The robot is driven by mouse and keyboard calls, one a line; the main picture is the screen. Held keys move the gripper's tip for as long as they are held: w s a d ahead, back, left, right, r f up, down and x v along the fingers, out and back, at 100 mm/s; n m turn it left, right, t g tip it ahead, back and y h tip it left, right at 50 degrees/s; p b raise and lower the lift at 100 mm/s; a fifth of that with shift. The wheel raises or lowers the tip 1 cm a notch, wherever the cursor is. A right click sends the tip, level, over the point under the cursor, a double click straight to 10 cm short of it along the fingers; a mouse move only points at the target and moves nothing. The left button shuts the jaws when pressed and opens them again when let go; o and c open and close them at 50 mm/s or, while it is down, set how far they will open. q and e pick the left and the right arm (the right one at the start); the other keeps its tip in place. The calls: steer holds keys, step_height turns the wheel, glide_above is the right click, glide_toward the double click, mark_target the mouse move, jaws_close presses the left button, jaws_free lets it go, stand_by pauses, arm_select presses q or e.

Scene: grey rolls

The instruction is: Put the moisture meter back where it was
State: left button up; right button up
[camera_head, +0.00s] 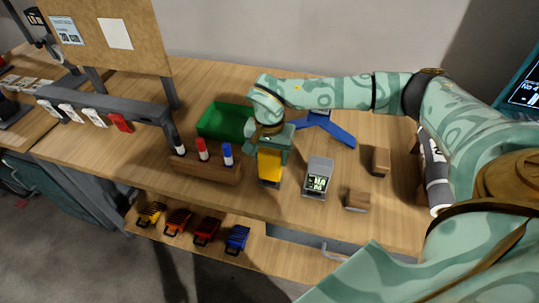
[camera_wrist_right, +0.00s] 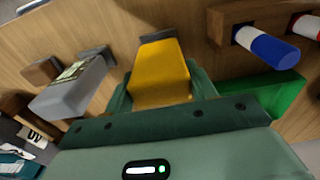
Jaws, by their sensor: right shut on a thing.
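The yellow device (camera_head: 269,166), which I take to be the moisture meter, is in my right gripper (camera_head: 270,146) near the middle of the table. Its lower end is dark grey. In the right wrist view the yellow body (camera_wrist_right: 160,75) sits between the two green fingers, which are shut on it. I cannot tell whether its lower end touches the table. A grey device with a lit screen (camera_head: 318,178) stands just to its right and also shows in the wrist view (camera_wrist_right: 68,92). My left gripper is not in view.
A brown wooden block with markers (camera_head: 206,168) is close on the left, with a green tray (camera_head: 222,122) behind. A blue angled piece (camera_head: 330,130) lies behind my gripper. Small wooden blocks (camera_head: 380,161) stand at right. Several coloured clips (camera_head: 205,231) lie on the lower shelf.

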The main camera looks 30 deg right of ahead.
steer(key=shift+r, duration=0.1)
steer(key=o, duration=1.2)
steer(key=shift+c, duration=0.2)
step_height(320, 180, up, 12)
steer(key=p, duration=0.3)
steer(key=shift+s+a, duration=0.2)
steer(key=shift+a, duration=0.05)
